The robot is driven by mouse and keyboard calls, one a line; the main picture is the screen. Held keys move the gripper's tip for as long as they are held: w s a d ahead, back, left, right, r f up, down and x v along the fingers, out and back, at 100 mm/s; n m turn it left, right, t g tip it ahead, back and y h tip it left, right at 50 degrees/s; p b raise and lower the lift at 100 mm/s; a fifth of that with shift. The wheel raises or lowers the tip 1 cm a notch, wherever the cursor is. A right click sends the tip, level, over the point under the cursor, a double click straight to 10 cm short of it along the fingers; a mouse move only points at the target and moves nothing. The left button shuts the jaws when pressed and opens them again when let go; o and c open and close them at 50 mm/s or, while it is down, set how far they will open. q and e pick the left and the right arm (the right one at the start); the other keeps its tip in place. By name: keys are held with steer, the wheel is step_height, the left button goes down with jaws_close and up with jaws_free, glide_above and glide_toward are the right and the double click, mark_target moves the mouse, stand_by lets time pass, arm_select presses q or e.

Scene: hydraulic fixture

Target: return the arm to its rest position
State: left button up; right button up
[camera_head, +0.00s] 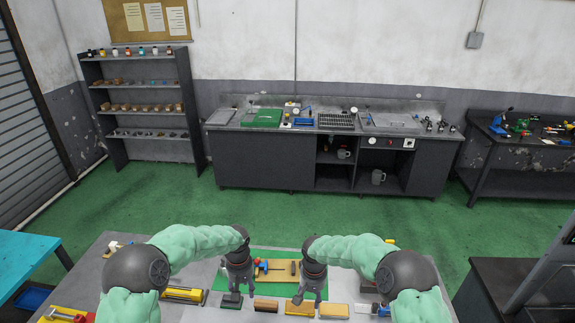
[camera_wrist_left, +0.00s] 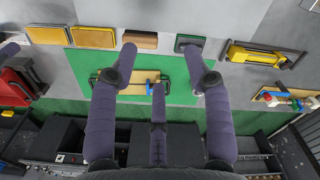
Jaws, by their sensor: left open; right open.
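My left gripper (camera_head: 237,284) is in the head view above the left part of the green mat (camera_head: 222,283). In the left wrist view its fingers (camera_wrist_left: 159,62) are spread wide with nothing between them. My right gripper (camera_head: 308,287) is in the head view at the right part of the mat, open, with no held object visible. Both arms reach forward over the grey table (camera_head: 190,312). A wooden fixture (camera_head: 283,272) with a blue part lies on the mat between the grippers; it also shows in the left wrist view (camera_wrist_left: 130,90).
A dark block (camera_head: 231,301), a brown block (camera_head: 266,305), a tan block (camera_head: 299,309) and a yellow block (camera_head: 334,311) line the near side of the mat. A yellow tool (camera_head: 184,294) lies left. A workbench (camera_head: 265,160) stands across the green floor.

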arm_select(q)
steer(key=s+d+f+m+h, duration=0.2)
steer(key=s+d+f+h, duration=0.15)
steer(key=s+f, duration=1.05)
arm_select(e)
steer(key=s+f+y, duration=0.3)
steer(key=s+f, duration=0.8)
steer(key=s, duration=0.2)
arm_select(q)
steer(key=s+d+f+m, duration=0.1)
steer(key=s+f, duration=0.1)
steer(key=s, duration=0.6)
steer(key=s+f, duration=0.2)
steer(key=s, duration=0.7)
arm_select(e)
steer(key=s+d+f+m+y, duration=0.1)
steer(key=s, duration=0.8)
steer(key=s+d+f+m, duration=0.1)
steer(key=s+f, duration=0.1)
steer(key=s, duration=0.6)
arm_select(q)
step_height(320, 180, down, 26)
steer(key=b, duration=2.6)
steer(key=shift+w, duration=0.25)
arm_select(e)
step_height(320, 180, down, 26)
